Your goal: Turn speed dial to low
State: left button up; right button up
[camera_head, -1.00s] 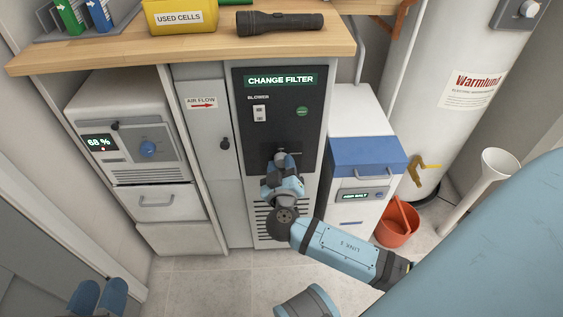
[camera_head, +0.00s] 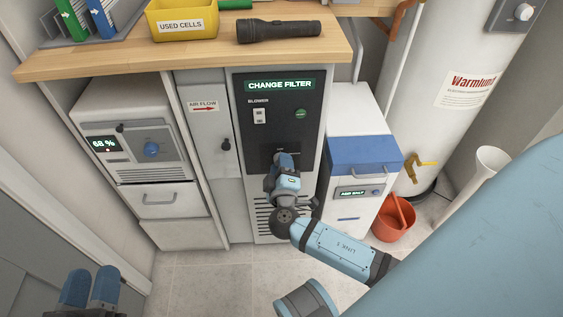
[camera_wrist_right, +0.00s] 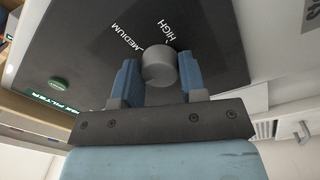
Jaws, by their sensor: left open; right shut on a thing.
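The speed dial is a grey round knob (camera_wrist_right: 159,66) on the dark blower panel (camera_head: 250,130). In the right wrist view, the words MEDIUM and HIGH show on the panel around it. The word LOW and any pointer mark on the dial are not visible. My right gripper (camera_wrist_right: 160,80) is shut on the dial, with one blue finger on each side. In the head view my right gripper (camera_head: 286,163) is at the lower part of the panel and hides the dial. My left gripper (camera_head: 90,290) is open and empty at the bottom left, far from the panel.
Above the panel is a wooden counter (camera_head: 200,55) with a yellow bin (camera_head: 180,22) and a black flashlight (camera_head: 278,30). The floor in front is clear.

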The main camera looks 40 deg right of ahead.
pick_arm(q)
jog(key=shift+f, duration=0.1)
pick_arm(e)
jog(key=shift+w+d+r, duration=0.1)
jog(key=shift+r, duration=0.05)
jog(key=o, duration=0.8)
jog(key=shift+c, duration=0.2)
jog(key=shift+o, duration=0.8)
pick_arm(q)
jog(key=shift+w, duration=0.1)
jog(key=shift+r, duration=0.2)
